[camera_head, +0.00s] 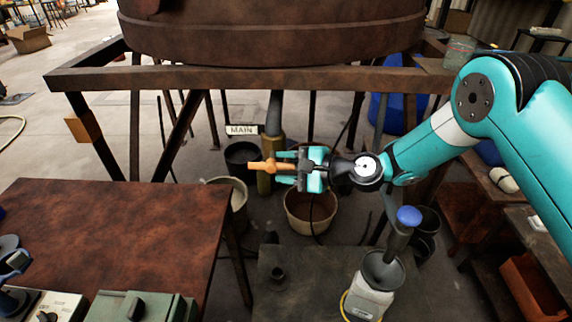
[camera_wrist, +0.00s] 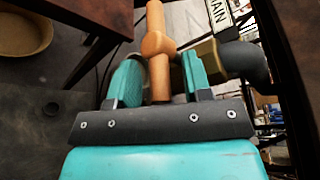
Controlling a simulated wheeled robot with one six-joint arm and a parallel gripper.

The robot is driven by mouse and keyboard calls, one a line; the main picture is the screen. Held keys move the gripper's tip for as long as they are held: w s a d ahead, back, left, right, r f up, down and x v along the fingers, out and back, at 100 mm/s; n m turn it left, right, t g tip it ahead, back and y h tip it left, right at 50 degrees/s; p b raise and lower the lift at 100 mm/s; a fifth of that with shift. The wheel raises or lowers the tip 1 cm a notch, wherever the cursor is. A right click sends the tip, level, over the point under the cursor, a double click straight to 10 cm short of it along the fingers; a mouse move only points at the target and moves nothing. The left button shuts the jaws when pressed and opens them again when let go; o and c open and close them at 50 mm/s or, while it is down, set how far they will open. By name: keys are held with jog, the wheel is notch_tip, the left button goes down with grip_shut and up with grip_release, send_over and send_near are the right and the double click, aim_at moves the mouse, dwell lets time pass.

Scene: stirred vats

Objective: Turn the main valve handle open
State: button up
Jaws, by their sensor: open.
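The main valve handle is an orange-tan bar with a thicker hub (camera_head: 262,165). It hangs beneath the big vat, in front of an olive-brown valve body (camera_head: 264,184). A white sign reading MAIN (camera_head: 242,130) is just above and left of it. My gripper (camera_head: 284,167) comes from the right with its jaws open. In the wrist view the handle (camera_wrist: 155,44) reaches in between the two teal fingers of my gripper (camera_wrist: 160,78), its hub near the fingertips. I cannot tell whether either finger touches it. The fingers partly hide the valve behind.
The rusty vat (camera_head: 270,35) rests on a brown frame (camera_head: 240,80) above the handle. A tan bucket (camera_head: 310,210) stands below my gripper. A rust-brown table (camera_head: 110,225) is at left. A bottle with a funnel (camera_head: 372,290) stands at front right.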

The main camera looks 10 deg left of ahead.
grip_shut()
